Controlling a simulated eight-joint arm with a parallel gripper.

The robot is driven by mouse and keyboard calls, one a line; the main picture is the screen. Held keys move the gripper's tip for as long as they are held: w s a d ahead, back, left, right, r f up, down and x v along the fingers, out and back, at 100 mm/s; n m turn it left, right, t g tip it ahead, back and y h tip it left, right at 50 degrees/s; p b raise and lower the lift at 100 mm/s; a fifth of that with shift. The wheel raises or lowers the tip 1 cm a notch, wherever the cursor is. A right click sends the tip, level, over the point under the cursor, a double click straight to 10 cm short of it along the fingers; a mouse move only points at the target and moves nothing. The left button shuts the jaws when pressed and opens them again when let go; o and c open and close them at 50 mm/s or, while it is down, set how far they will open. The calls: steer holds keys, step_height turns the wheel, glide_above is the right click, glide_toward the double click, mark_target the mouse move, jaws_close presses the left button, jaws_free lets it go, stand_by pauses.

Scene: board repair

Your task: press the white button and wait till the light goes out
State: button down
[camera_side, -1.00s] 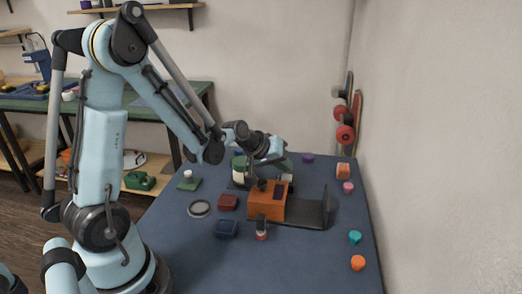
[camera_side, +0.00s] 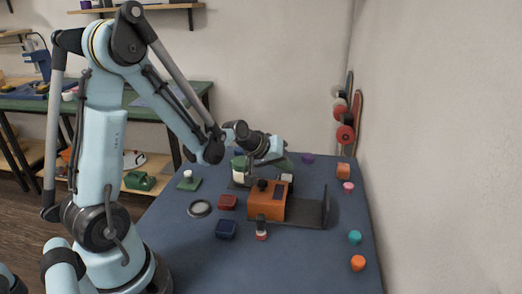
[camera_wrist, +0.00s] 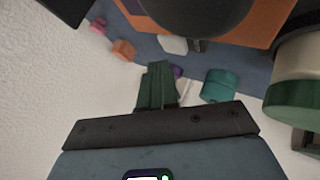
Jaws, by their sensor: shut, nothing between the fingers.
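An orange box (camera_side: 267,203) with a black knob (camera_side: 262,185) and a dark panel stands mid-table. A small white piece (camera_side: 287,178) shows at its far side; a white block (camera_wrist: 172,44) is beside the orange box (camera_wrist: 222,22) in the wrist view. Another white knob (camera_side: 188,174) stands on a green base (camera_side: 188,184) at the table's left. I cannot tell which is the button. My gripper (camera_wrist: 157,68) is shut and empty; its dark green fingers show in the wrist view. In the side view it is behind the box, its tips hard to make out. I see no clearly lit light.
A green-and-cream jar (camera_side: 239,170) stands close left of my gripper. A dark upright plate (camera_side: 326,206) is right of the box. A red block (camera_side: 228,202), a blue block (camera_side: 226,229) and a grey ring dish (camera_side: 199,208) lie left.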

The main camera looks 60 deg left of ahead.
mark_target(283, 177)
steer(key=shift+f, duration=0.15)
stand_by(0.7)
steer(key=shift+f, duration=0.3)
steer(key=shift+f, duration=0.5)
stand_by(0.8)
steer(key=shift+r, duration=0.95)
steer(key=shift+r, duration=2.5)
